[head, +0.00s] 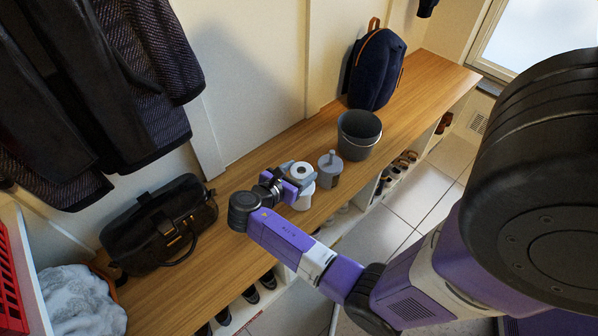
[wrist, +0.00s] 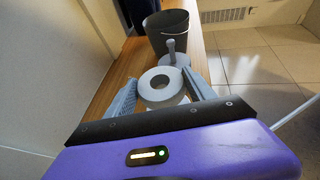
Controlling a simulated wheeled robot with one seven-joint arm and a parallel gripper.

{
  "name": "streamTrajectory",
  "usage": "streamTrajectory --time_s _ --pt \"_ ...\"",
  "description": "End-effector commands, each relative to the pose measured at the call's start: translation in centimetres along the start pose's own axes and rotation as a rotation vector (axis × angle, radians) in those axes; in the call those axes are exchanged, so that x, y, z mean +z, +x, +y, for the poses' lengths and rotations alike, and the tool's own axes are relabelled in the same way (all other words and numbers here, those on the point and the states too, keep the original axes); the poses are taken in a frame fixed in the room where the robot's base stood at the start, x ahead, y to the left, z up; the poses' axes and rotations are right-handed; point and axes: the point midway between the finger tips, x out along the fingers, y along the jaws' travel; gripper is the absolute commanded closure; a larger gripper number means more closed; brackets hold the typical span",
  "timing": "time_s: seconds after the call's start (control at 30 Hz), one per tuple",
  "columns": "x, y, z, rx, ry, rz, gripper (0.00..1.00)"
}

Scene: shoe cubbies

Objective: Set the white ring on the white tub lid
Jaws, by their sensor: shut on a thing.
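The white ring (head: 301,177) is between the fingers of my gripper (head: 297,174), which is shut on it. In the wrist view the ring (wrist: 160,99) lies flat, hole facing up, with a grey finger on each side of my gripper (wrist: 161,86). A white tub (head: 304,200) stands on the bench directly below the ring in the head view. Its lid is mostly hidden by the ring and fingers. A small white part also shows under the ring in the wrist view. I cannot tell whether the ring touches the lid.
A grey pot with a knobbed lid (head: 330,170) stands close beyond the ring. A dark grey bucket (head: 359,135) and a navy backpack (head: 376,70) are farther along the wooden bench (head: 415,95). A black bag (head: 160,225) sits to the left. Shoes fill cubbies below.

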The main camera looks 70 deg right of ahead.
Motion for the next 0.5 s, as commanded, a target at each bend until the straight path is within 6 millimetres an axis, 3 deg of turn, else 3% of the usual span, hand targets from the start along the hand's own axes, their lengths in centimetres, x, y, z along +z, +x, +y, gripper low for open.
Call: streamTrajectory --time_s 0.2,0.5 --pt "-2.4 1.0 0.0 0.0 0.0 0.0 0.81" --pt "-4.0 1.7 0.0 -0.001 0.0 0.0 0.81"
